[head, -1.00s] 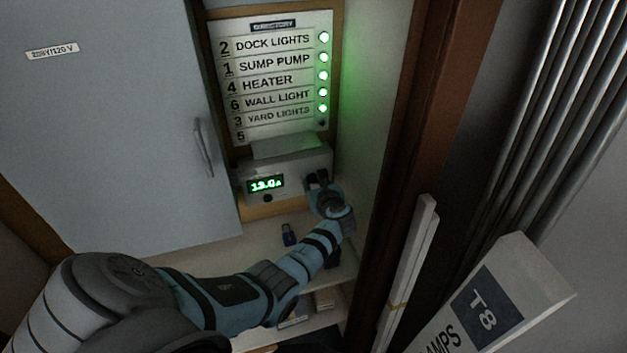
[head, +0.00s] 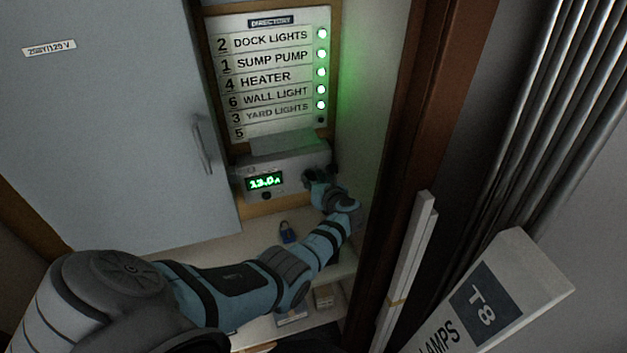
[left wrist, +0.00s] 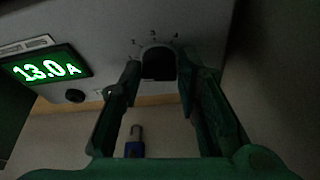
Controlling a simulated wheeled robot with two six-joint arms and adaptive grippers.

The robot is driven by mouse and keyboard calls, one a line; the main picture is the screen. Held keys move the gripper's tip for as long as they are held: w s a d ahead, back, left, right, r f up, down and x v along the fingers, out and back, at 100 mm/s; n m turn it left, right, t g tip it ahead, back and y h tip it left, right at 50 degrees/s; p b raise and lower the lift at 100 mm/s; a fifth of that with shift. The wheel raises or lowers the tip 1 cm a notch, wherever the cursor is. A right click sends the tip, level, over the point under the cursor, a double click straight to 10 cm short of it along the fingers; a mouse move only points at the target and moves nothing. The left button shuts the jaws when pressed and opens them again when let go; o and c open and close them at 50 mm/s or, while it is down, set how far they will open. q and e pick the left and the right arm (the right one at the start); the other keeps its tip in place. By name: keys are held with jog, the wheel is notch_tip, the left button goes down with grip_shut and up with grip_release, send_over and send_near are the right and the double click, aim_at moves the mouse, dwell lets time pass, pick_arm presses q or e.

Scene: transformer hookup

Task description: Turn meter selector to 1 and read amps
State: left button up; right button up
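The meter (head: 300,165) is a pale box below the directory board. Its green display (head: 264,181) reads 13.0 A, and the same reading shows in the left wrist view (left wrist: 46,68). The selector knob (left wrist: 158,62) is on the meter's face, with small numbers printed in an arc above it. Its pointer direction is too dark to tell. My left gripper (left wrist: 159,72) is at the meter's right side, one finger on each side of the knob. Narrow gaps seem to separate the fingers from it. In the head view the gripper (head: 316,180) covers the knob. My right gripper is out of view.
The directory board (head: 270,75) lists 1 as SUMP PUMP; several green lamps are lit. A blue padlock (head: 288,233) lies on the shelf below the meter. A grey cabinet door (head: 110,130) is at left. A wooden post (head: 425,150) and a T8 lamp carton (head: 490,300) stand at right.

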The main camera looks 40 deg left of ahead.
pick_arm(q)
jog(key=shift+o, duration=1)
jog(key=v, duration=0.7)
jog(key=shift+d, duration=0.3)
jog(key=shift+s+a, duration=0.1)
